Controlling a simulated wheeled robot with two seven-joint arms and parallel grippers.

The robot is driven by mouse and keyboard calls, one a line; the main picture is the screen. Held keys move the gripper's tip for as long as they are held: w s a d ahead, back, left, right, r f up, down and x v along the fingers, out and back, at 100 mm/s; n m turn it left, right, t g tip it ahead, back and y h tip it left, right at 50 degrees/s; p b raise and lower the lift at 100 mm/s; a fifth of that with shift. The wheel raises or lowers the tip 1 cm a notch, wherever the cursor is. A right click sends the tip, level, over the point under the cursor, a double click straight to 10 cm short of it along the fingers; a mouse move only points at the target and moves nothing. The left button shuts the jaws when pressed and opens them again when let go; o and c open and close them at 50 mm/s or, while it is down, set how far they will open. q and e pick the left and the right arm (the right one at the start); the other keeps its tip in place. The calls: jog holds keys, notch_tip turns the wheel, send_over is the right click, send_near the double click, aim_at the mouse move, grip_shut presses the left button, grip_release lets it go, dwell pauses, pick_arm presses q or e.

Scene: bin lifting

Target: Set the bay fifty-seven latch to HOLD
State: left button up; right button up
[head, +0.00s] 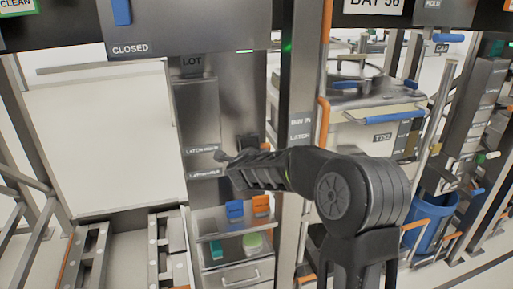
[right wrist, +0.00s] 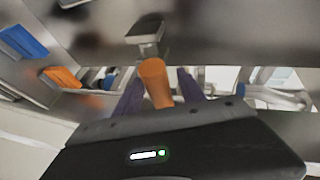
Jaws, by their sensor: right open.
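A latch lever with an orange grip (right wrist: 155,82) on a grey metal arm shows in the right wrist view. My right gripper (right wrist: 160,80) is open, with one dark finger on each side of the orange grip; I cannot tell whether they touch it. In the head view my right gripper (head: 230,164) is in front of the grey latch panel (head: 215,115) and hides part of it. A dark latch housing (head: 247,142) with a bit of orange beside it shows just above the gripper. The panel's small labels are blurred. My left gripper is not in view.
A blue block (head: 235,209) and an orange block (head: 261,205) sit on a ledge below the gripper. A metal post (head: 297,100) stands close on the right. A white panel (head: 105,140) fills the left. A bay 56 sign (head: 373,4) hangs at upper right.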

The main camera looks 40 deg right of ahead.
jog(key=b+v, duration=0.1)
jog(key=v, duration=0.7)
jog(key=shift+w, duration=0.1)
dwell(0.7)
jog(key=a+f+n+y, duration=0.9)
jog(key=a+f+n, duration=0.7)
jog(key=a+f, duration=0.65)
jog(key=s+a+f+n+g+y, duration=0.2)
jog(key=s+a+f+n, duration=0.15)
jog(key=s+f, duration=0.35)
jog(key=s+a+f+n+g+y, duration=0.1)
jog(key=s+a+f+n+g, duration=0.2)
jog(key=s+f, duration=0.45)
jog(key=s+a+f+g, duration=0.1)
jog(key=s+a+f, duration=0.1)
jog(key=s, duration=0.3)
jog(key=s+a+f+g+y, duration=0.1)
jog(key=s+a+f+g, duration=0.1)
jog(key=s+f, duration=0.3)
jog(key=s+a+f+g+y, duration=0.1)
jog(key=s+a+f+g, duration=0.1)
jog(key=s, duration=0.5)
notch_tip(320, 180, down, 2)
jog(key=shift+s+a+f+n, duration=0.2)
jog(key=shift+a+n, duration=0.25)
jog(key=shift+a, duration=0.4)
